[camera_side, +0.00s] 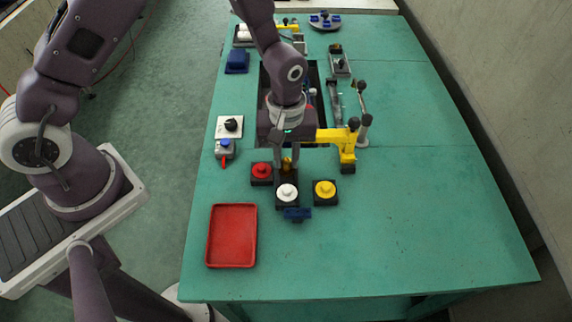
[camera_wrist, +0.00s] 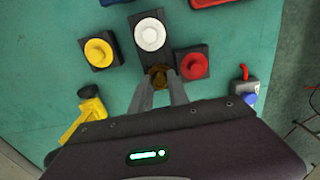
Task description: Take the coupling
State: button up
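The coupling appears to be the small brass piece (camera_side: 287,163) at the back of the dark block that carries a white round knob (camera_side: 287,192). It also shows in the wrist view (camera_wrist: 158,77), just below the white knob (camera_wrist: 150,35). My gripper (camera_side: 288,167) points down over it, with one finger on each side of the brass piece. In the wrist view my gripper (camera_wrist: 160,79) has its fingertips beside or against the brass; I cannot tell whether they press on it. The lower part of the brass is hidden.
A red knob block (camera_side: 262,172) and a yellow knob block (camera_side: 325,192) stand close on either side. A yellow bracket (camera_side: 345,145) is just behind to the right. A red tray (camera_side: 232,236) lies at front left. The table's front right is clear.

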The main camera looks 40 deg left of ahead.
aim_at(286, 160)
grip_shut()
jog(key=shift+r, duration=0.65)
jog(key=shift+r, duration=2.25)
